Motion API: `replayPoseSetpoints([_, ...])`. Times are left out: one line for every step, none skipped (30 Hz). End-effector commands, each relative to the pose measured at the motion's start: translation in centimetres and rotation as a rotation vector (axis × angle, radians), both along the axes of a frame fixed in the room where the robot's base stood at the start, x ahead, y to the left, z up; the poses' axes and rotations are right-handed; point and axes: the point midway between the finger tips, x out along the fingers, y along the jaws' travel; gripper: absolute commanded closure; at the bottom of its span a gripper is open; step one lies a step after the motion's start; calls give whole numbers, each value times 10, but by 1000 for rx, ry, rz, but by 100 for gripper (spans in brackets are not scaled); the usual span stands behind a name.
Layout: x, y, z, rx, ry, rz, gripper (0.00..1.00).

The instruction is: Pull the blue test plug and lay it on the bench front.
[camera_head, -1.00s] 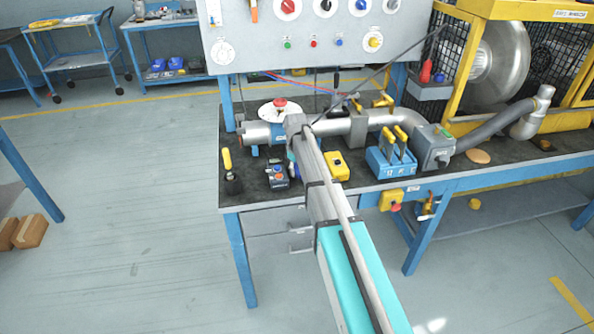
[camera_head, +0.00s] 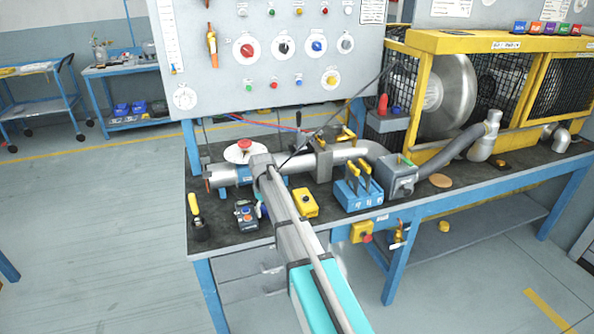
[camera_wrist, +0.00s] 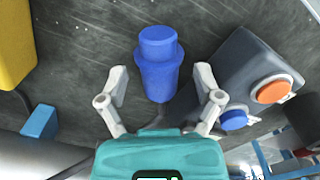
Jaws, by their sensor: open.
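The blue test plug (camera_wrist: 157,62) shows in the wrist view against the dark bench top, with a narrower round cap and a wider collar. My gripper (camera_wrist: 160,80) is open, one pale finger on each side of the plug, with gaps showing between fingers and plug. The plug's lower end is near the teal gripper body, and I cannot tell what it sits in. In the head view my arm reaches over the front of the bench (camera_head: 225,232) and largely hides the gripper and plug.
A grey button box (camera_head: 246,215) stands close to the plug. A yellow box (camera_head: 305,202) is on the other side. A silver pipe (camera_head: 300,163) runs behind. A blue block with yellow handles (camera_head: 360,190) stands further right. A yellow-handled tool (camera_head: 197,212) is at the left corner.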

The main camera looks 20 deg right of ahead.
Motion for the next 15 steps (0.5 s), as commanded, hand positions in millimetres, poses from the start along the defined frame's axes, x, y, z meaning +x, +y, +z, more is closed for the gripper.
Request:
replayPoseSetpoints([0,0,3,0,0,0,15])
replayPoseSetpoints([0,0,5,0,0,0,15])
replayPoseSetpoints([0,0,7,0,0,0,15])
replayPoseSetpoints([0,0,8,0,0,0,15])
replayPoseSetpoints([0,0,10,0,0,0,15])
replayPoseSetpoints([0,0,13,0,0,0,15])
replayPoseSetpoints([0,0,15,0,0,0,15])
replayPoseSetpoints([0,0,18,0,0,0,15])
replayPoseSetpoints([0,0,21,0,0,0,15])
replayPoseSetpoints([0,0,23,0,0,0,15])
replayPoseSetpoints([0,0,26,0,0,0,15])
replayPoseSetpoints([0,0,29,0,0,0,15])
replayPoseSetpoints([0,0,32,0,0,0,15])
replayPoseSetpoints([0,0,34,0,0,0,15])
replayPoseSetpoints([0,0,38,0,0,0,15])
